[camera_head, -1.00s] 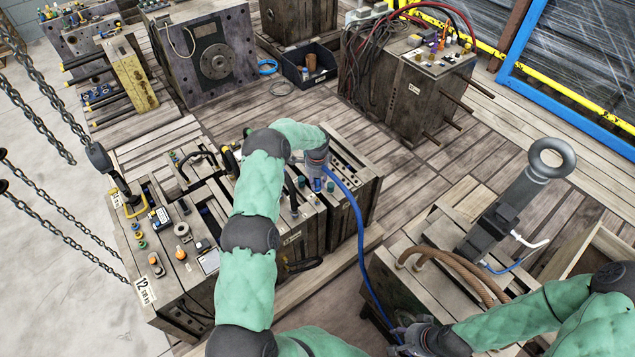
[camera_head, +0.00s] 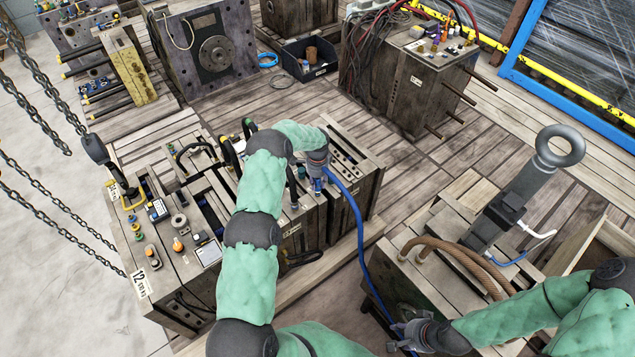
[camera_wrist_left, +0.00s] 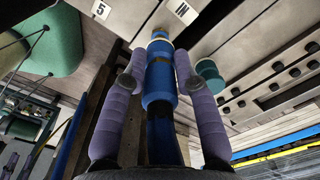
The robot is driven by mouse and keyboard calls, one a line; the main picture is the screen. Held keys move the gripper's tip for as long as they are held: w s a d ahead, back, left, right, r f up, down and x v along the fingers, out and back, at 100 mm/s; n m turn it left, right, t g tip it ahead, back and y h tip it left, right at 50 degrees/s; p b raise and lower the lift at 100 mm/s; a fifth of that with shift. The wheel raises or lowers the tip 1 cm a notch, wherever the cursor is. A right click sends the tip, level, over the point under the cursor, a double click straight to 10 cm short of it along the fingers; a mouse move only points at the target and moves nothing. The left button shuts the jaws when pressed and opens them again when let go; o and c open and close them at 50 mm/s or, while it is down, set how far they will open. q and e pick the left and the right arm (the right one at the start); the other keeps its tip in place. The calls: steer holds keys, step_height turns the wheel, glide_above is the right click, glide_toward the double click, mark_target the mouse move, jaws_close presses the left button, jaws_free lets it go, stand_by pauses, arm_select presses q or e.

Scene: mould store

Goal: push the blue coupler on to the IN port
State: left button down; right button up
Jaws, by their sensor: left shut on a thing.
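My left gripper (camera_head: 317,172) is over the top of the wooden-looking mould block at the centre. Its two purple fingers are shut on the blue coupler (camera_wrist_left: 159,82), which stands between them in the left wrist view; it also shows in the head view (camera_head: 317,186). A blue hose (camera_head: 358,230) runs down from there towards my right gripper (camera_head: 402,336). The IN label (camera_wrist_left: 182,12) is on the mould face just beyond the coupler's pale front end. The port itself is hidden, and I cannot tell whether the coupler touches it. The right jaw state is unclear.
A teal fitting (camera_wrist_left: 208,74) sits close to the right finger. A label 5 (camera_wrist_left: 101,9) is to the left. A mould block with brown hoses (camera_head: 455,248) and a grey lifting eye (camera_head: 558,150) stands at the right. Chains (camera_head: 50,105) hang at the left.

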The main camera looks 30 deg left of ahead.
arm_select(q)
steer(key=shift+f+b, duration=0.15)
steer(key=shift+b, duration=0.5)
stand_by(1.1)
steer(key=shift+f+b, duration=1.2)
stand_by(1.5)
steer(key=shift+f+b, duration=0.1)
steer(key=shift+b, duration=0.2)
stand_by(0.3)
steer(key=c, duration=0.9)
jaws_free()
step_height(320, 180, up, 12)
